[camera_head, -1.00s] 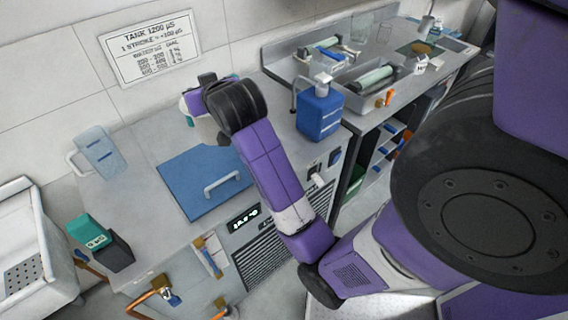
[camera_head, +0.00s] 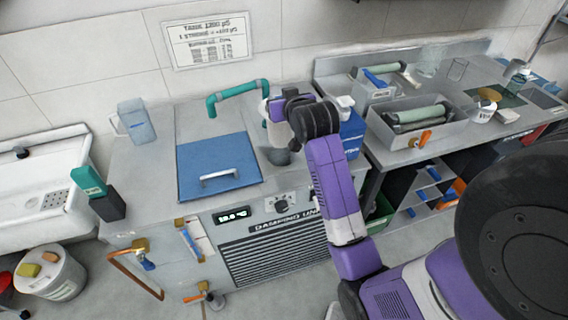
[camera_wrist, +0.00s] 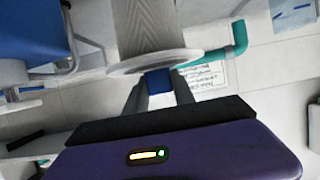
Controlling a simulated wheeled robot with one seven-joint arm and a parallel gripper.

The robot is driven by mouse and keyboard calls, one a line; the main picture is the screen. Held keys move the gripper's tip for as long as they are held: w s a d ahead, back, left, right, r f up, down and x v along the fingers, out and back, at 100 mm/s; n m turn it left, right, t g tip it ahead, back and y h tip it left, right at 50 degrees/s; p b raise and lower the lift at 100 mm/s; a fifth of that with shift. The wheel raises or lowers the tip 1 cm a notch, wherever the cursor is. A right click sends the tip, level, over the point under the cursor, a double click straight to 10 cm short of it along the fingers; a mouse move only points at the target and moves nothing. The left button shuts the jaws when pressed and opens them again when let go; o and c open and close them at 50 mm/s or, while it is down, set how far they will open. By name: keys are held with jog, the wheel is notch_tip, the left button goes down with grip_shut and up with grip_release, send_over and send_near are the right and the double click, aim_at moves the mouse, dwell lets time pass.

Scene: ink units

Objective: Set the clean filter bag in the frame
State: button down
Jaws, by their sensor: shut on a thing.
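My gripper (camera_wrist: 158,90) is shut on the blue tab (camera_wrist: 158,80) of the filter bag. The bag has a pale round rim (camera_wrist: 165,62) and a grey ribbed body (camera_wrist: 150,25) that extends away from my fingers in the wrist view. In the head view my gripper is above the damping unit (camera_head: 200,240), right of its blue lid (camera_head: 215,160), and my wrist hides most of the bag. A dark grey round shape (camera_head: 280,157) shows below my wrist; I cannot tell whether it is the bag's end or an opening. The frame is not clearly visible.
A teal pipe (camera_head: 240,88) rises behind the lid. A blue container (camera_head: 352,132) stands close right of my wrist. A clear jug (camera_head: 137,122) stands at the unit's left. A grey tray with a roller (camera_head: 405,130) is on the right counter. The lid's handle (camera_head: 221,176) sticks up.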

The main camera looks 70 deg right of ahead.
notch_tip(320, 180, down, 18)
jog(key=shift+p, duration=0.3)
jog(key=shift+s+f, duration=0.1)
jog(key=shift+f, duration=0.1)
jog(key=shift+f, duration=0.15)
jog(key=c, duration=1.1)
grip_release()
jog(key=shift+o, duration=0.2)
